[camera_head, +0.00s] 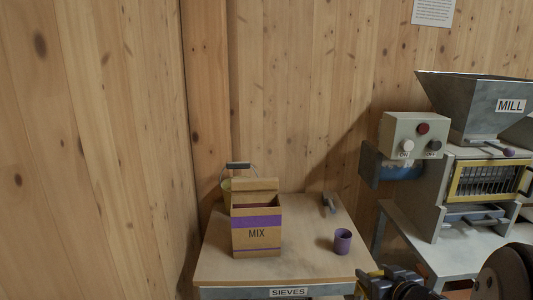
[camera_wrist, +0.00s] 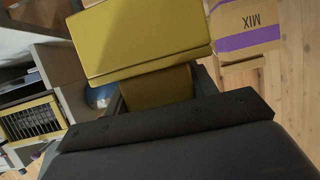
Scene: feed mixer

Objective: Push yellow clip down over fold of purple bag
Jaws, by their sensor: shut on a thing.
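My gripper (camera_wrist: 158,90) is shut on the yellow clip (camera_wrist: 140,38), a mustard-yellow block that fills the top middle of the wrist view.
The wooden table (camera_head: 300,268) also holds a purple cup (camera_head: 342,241) and a grey tool (camera_head: 329,203) to the right of the bag. A dark-handled pail (camera_head: 226,184) is partly hidden behind the bag. The mill (camera_head: 455,180) stands at the right. Wooden walls close the back and left.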

